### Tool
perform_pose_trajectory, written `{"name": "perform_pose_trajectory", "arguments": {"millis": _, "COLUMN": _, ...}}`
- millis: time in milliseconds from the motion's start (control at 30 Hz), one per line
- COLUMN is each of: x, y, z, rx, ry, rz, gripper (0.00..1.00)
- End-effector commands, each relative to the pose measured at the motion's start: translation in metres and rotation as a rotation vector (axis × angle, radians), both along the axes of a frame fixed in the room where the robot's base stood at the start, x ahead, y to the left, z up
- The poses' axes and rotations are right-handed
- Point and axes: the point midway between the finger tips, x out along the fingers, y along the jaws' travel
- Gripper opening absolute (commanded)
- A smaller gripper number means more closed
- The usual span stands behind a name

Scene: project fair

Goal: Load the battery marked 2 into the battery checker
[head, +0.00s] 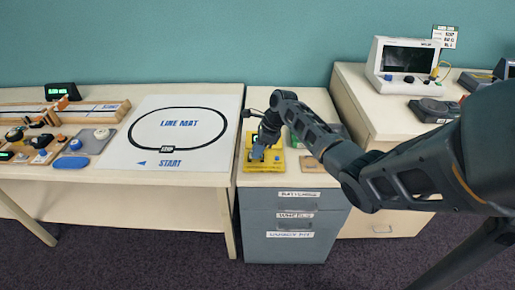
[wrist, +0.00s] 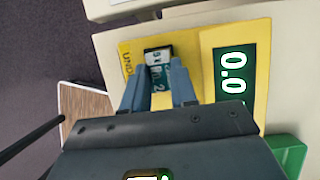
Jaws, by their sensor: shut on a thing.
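The battery checker (head: 276,166) is a yellow unit on the cabinet top in the head view. In the wrist view the checker (wrist: 208,42) has a green display (wrist: 232,72) reading 0.0 and a dark slot beside it. My gripper (wrist: 157,74) is shut on the dark battery (wrist: 158,88), whose side shows a 2. The battery lies between the fingers, over or in the slot. I cannot tell whether it is seated. In the head view my gripper (head: 262,148) is down at the checker and the battery is hidden.
A table with a white line mat (head: 145,150) stands at left. A brown board (head: 393,186) lies right of the checker, partly behind my arm. A green item (wrist: 287,152) sits beside the checker. A bench device (head: 403,65) stands on the right cabinet.

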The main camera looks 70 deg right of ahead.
Motion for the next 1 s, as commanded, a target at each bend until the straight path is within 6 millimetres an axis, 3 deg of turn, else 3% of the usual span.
{"name": "perform_pose_trajectory", "arguments": {"millis": 1000, "x": 0.0001, "y": -0.0001, "z": -0.0059, "rx": 0.001, "ry": 0.0, "rz": 0.001, "gripper": 0.0}}
